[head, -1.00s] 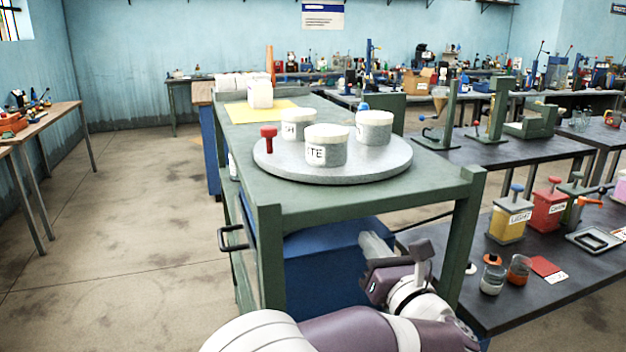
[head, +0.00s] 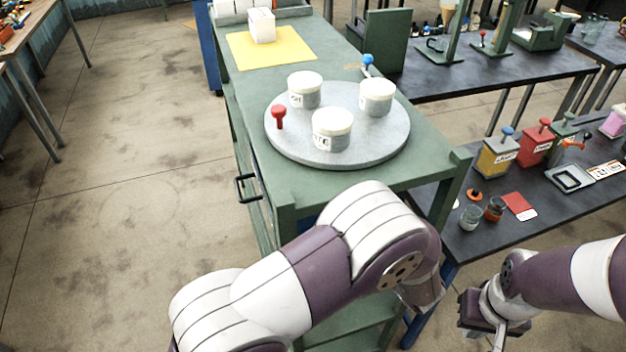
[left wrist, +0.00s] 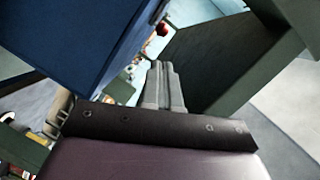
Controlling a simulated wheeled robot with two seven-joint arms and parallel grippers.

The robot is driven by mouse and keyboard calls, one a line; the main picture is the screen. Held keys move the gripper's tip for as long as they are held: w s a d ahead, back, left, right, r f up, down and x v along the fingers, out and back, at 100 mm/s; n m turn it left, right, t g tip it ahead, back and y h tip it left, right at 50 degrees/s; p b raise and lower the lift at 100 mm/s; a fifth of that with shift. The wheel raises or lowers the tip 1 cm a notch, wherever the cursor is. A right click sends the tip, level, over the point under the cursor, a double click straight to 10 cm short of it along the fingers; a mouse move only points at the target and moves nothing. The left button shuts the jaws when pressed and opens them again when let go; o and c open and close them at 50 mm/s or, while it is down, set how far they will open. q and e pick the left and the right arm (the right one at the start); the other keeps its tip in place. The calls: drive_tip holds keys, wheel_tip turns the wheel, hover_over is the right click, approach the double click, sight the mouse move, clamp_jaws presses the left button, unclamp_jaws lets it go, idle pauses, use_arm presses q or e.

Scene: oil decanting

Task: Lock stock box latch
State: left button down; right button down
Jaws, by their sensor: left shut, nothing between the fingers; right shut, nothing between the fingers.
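The stock box appears to be the large blue box (left wrist: 75,35) at the upper left of the left wrist view. In the head view the cart top and my left arm hide it. A small red knob (left wrist: 162,28) shows beyond the box edge; I cannot tell whether it is the latch. My left gripper (left wrist: 158,70) is shut and empty, pointing into the gap between the blue box and a dark green panel (left wrist: 205,60). In the head view my left forearm hides that gripper. My right gripper (head: 498,338) is shut and empty at the lower right, below the black table.
The green cart (head: 425,145) carries a round grey turntable (head: 290,140) with white jars and a red knob (head: 278,117). A black drawer handle (head: 246,188) juts from its left side. The black table (head: 475,240) on the right holds jars and colored containers.

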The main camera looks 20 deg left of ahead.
use_arm(q)
drive_tip(key=m, duration=0.5)
drive_tip(key=shift+s, duration=0.15)
drive_tip(key=p+x, duration=0.4)
drive_tip(key=x, duration=0.9)
drive_tip(key=shift+a, duration=0.15)
drive_tip(key=shift+w+a+f, duration=0.15)
drive_tip(key=shift+w+a, duration=0.05)
drive_tip(key=shift+w, duration=0.2)
